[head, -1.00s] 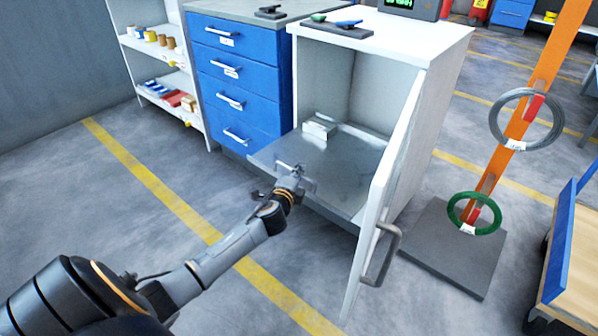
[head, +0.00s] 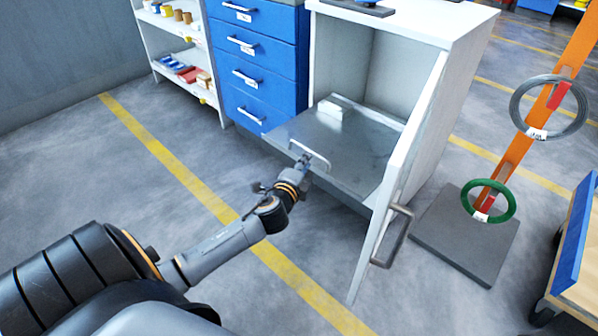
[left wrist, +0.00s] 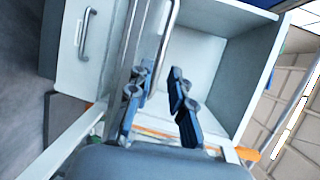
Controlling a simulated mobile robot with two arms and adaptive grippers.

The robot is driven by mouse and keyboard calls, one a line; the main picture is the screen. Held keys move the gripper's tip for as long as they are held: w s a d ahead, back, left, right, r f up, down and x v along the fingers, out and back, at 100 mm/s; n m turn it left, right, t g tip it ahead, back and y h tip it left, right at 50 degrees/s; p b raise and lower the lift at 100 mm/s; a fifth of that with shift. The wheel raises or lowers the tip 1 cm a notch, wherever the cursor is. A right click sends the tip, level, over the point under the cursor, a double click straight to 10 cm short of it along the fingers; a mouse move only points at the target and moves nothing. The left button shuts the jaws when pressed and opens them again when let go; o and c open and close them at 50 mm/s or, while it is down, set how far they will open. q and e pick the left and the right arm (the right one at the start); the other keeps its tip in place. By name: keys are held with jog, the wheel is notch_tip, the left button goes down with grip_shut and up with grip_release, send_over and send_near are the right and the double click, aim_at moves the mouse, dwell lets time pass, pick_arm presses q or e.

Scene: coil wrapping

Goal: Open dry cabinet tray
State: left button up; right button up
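The dry cabinet tray (head: 345,150) is a grey metal shelf that sticks out of the open white cabinet (head: 455,110). Its front edge carries a bar handle (head: 309,155), which also shows as a metal bar in the left wrist view (left wrist: 169,40). Whether a finger touches the handle cannot be told. My right gripper is not in view.
The cabinet door (head: 400,180) stands open to the right, its handle (head: 393,236) facing outward. Blue drawers (head: 250,65) stand left of the cabinet. An orange post with coils (head: 508,150) stands right. Floor at left is clear.

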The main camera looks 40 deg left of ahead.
pick_arm(q)
jog(key=v, duration=0.5)
dwell(0.5)
